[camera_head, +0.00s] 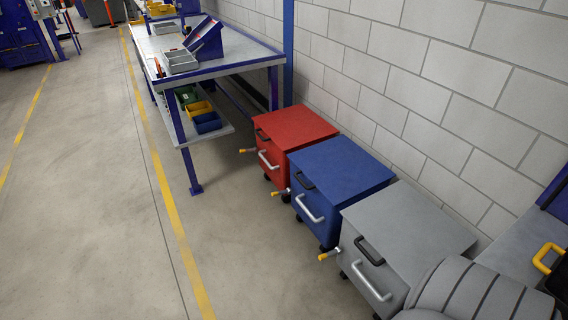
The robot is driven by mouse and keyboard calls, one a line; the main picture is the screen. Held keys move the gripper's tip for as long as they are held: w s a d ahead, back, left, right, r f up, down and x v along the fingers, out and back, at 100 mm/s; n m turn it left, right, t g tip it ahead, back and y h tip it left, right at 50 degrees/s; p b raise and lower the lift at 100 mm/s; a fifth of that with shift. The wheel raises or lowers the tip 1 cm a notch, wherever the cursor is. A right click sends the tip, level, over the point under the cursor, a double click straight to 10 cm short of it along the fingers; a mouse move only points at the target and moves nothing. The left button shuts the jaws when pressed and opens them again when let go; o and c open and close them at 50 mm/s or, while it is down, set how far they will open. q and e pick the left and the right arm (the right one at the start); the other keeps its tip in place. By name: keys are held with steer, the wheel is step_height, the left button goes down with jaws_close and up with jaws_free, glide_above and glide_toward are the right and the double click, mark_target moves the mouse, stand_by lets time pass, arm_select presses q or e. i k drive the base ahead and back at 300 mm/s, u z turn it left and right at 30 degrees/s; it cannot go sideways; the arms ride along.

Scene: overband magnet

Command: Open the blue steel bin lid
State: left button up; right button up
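The blue steel bin (321,203) stands against the block wall, between a red bin (270,160) and a grey bin (378,271). Its flat blue lid (341,164) is shut. A black handle (302,179) sits high on the front, with a pale handle (308,209) below it. A small lever with an orange-yellow grip (281,192) sticks out at the bin's left side. Neither of my grippers shows in the head view.
A blue-framed workbench (222,68) with trays stands beyond the red bin. A large grey ribbed object (477,295) fills the bottom right corner. The concrete floor (255,258) in front of the bins is clear, with a yellow line (165,195) along it.

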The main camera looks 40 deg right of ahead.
mark_target(340, 169)
steer(key=z, duration=0.25)
steer(key=i, duration=1.2)
steer(key=z, duration=1.5)
steer(key=i, duration=1.2)
steer(key=z, duration=0.85)
